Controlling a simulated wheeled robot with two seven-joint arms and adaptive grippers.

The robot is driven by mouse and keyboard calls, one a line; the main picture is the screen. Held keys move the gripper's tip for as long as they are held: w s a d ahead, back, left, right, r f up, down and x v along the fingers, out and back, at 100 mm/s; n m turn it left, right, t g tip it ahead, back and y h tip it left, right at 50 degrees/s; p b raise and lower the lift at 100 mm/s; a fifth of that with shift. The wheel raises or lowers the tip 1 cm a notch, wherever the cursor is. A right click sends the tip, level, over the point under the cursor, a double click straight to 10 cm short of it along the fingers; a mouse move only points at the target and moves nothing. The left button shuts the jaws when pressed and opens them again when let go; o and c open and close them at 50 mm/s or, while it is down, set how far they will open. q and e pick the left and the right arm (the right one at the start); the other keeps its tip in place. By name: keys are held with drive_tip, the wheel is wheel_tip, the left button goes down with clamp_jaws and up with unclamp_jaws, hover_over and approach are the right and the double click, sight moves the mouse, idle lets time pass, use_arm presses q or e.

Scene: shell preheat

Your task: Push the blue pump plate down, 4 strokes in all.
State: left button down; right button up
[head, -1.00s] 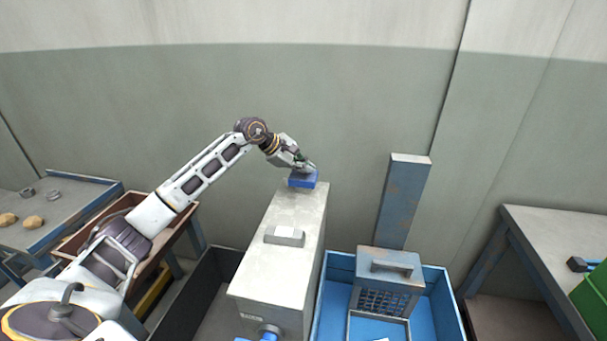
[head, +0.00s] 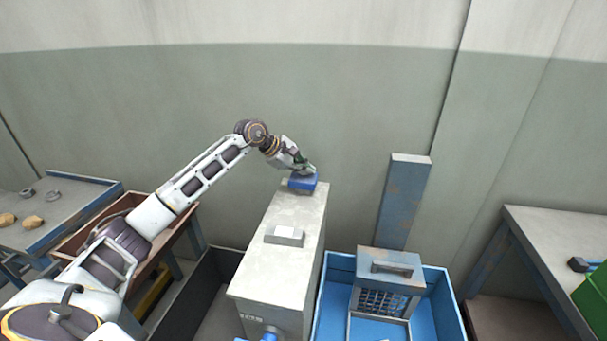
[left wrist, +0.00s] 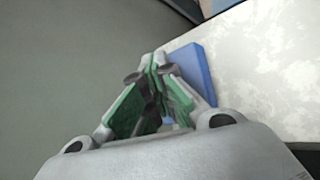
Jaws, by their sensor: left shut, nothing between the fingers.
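The blue pump plate (head: 304,186) sits at the far end of the top of a tall pale grey housing (head: 288,215). It also shows in the left wrist view (left wrist: 193,68), partly hidden behind my fingers. My left gripper (head: 312,170) is shut and empty, with its fingertips at the top of the plate. Whether they press on it or hover just above, I cannot tell. In the left wrist view the shut green-padded fingers (left wrist: 156,66) overlap the plate's left side. My right gripper is not in view.
A small grey block with a white top (head: 285,235) sits on the housing. A blue bin (head: 335,305) with a handled grate box (head: 388,268) stands to its right, before a blue post (head: 403,200). A table (head: 70,205) is at left, a bench (head: 550,235) at right.

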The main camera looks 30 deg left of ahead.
use_arm(q)
drive_tip(key=shift+f+b, duration=0.55)
drive_tip(key=shift+f, duration=0.4)
idle(1.2)
drive_tip(key=shift+r, duration=0.15)
drive_tip(key=shift+r+p, duration=1.2)
drive_tip(key=shift+r, duration=0.85)
drive_tip(key=shift+r, duration=0.15)
drive_tip(key=shift+r+p, duration=1.4)
drive_tip(key=shift+r, duration=1)
drive_tip(key=shift+r, duration=0.1)
wheel_tip(320, 180, up, 9)
drive_tip(key=p, duration=0.9)
hover_over(305, 178)
drive_tip(key=shift+w+a, duration=0.1)
drive_tip(key=shift+r+p, duration=0.35)
drive_tip(key=shift+p, duration=0.2)
